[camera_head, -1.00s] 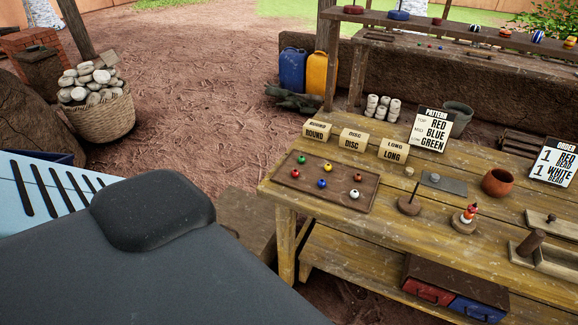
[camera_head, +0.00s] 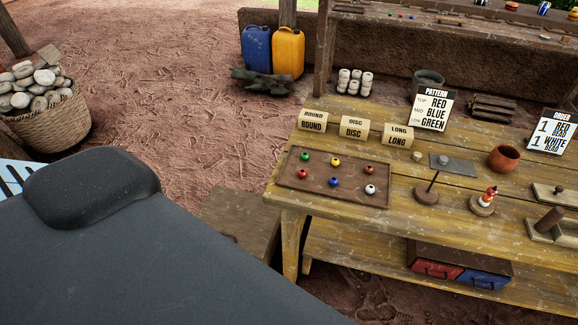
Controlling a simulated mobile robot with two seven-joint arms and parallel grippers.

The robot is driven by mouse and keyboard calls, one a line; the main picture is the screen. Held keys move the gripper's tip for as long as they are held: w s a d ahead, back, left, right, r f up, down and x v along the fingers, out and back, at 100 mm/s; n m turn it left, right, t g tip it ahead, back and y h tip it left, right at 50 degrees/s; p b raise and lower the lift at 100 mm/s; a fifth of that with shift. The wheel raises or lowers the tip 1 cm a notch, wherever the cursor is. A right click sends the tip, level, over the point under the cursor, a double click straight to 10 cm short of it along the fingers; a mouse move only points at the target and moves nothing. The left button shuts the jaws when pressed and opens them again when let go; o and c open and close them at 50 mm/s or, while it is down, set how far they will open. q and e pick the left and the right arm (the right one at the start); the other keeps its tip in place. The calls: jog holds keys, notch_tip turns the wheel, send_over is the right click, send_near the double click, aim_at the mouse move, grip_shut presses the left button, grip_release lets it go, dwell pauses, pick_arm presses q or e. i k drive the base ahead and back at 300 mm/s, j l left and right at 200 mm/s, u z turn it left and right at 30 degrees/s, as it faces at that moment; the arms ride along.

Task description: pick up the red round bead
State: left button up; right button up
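A small red round bead (camera_head: 302,174) sits at the left of the front row in a shallow brown wooden tray (camera_head: 312,188) on the workbench. A blue bead (camera_head: 335,182) and a white bead (camera_head: 370,189) are in the same row. Neither of my grippers shows in this view.
A thin upright peg (camera_head: 432,183), a stacked bead figure (camera_head: 487,197) and a clay pot (camera_head: 503,158) stand right. Bare ground lies left of the bench.

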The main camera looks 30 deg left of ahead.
aim_at(302, 173)
jog(key=j, duration=1.65)
